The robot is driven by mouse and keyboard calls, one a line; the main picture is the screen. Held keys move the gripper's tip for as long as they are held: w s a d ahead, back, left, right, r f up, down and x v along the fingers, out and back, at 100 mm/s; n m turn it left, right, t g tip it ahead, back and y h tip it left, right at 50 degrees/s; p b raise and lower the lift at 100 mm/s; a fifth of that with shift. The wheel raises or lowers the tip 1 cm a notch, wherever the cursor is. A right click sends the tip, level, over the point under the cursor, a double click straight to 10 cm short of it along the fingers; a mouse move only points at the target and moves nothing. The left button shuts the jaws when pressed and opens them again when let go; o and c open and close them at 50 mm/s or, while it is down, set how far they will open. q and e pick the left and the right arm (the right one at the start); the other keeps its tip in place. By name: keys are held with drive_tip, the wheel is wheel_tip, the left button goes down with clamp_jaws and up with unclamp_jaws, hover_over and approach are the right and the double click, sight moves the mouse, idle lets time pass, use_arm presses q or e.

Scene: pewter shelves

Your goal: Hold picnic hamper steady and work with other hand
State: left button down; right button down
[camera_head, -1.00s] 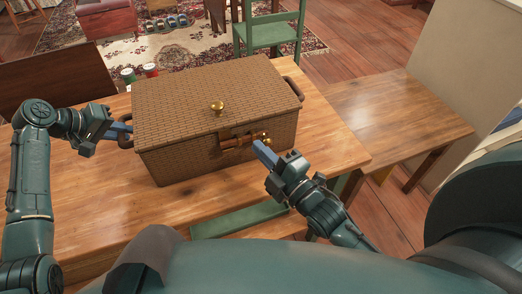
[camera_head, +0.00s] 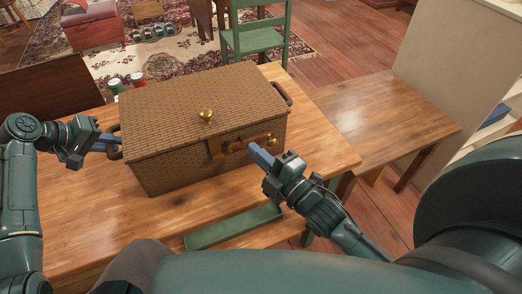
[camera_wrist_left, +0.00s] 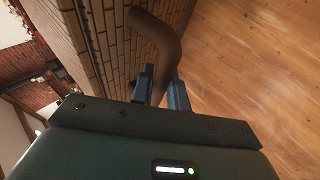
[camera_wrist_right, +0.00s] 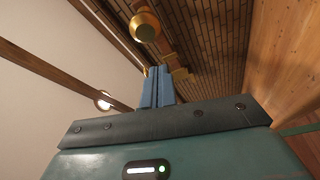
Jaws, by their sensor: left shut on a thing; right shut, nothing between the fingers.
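The brown wicker picnic hamper (camera_head: 165,165) stands on the wooden table with its lid closed. A brass knob (camera_head: 206,115) sits on the lid. A brown and brass fastening (camera_head: 234,145) is on the front face. My left gripper (camera_head: 116,143) is shut on the dark side handle (camera_wrist_left: 158,32) at the hamper's left end. The left wrist view shows the handle between its fingers (camera_wrist_left: 160,88). My right gripper (camera_head: 254,149) is shut and empty, its tips close in front of the fastening. In the right wrist view its fingers (camera_wrist_right: 158,85) are together near brass parts (camera_wrist_right: 180,74); contact is unclear.
The wooden table (camera_head: 90,240) is bare in front left of the hamper. A green tray (camera_head: 235,228) lies at the front edge. Red and green cans (camera_head: 138,79) stand behind the hamper. A lower side table (camera_head: 385,110) at the right is clear. A green chair (camera_head: 256,42) stands behind.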

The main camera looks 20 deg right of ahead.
drive_tip(key=r+v, duration=0.1)
drive_tip(key=v, duration=0.8)
drive_tip(key=shift+s+a+f, duration=0.2)
drive_tip(key=shift+s+f, duration=0.2)
drive_tip(key=shift+s, duration=0.1)
use_arm(q)
drive_tip(key=c, duration=1.3)
unclamp_jaws()
drive_tip(key=v, duration=1.2)
drive_tip(key=shift+s, duration=0.1)
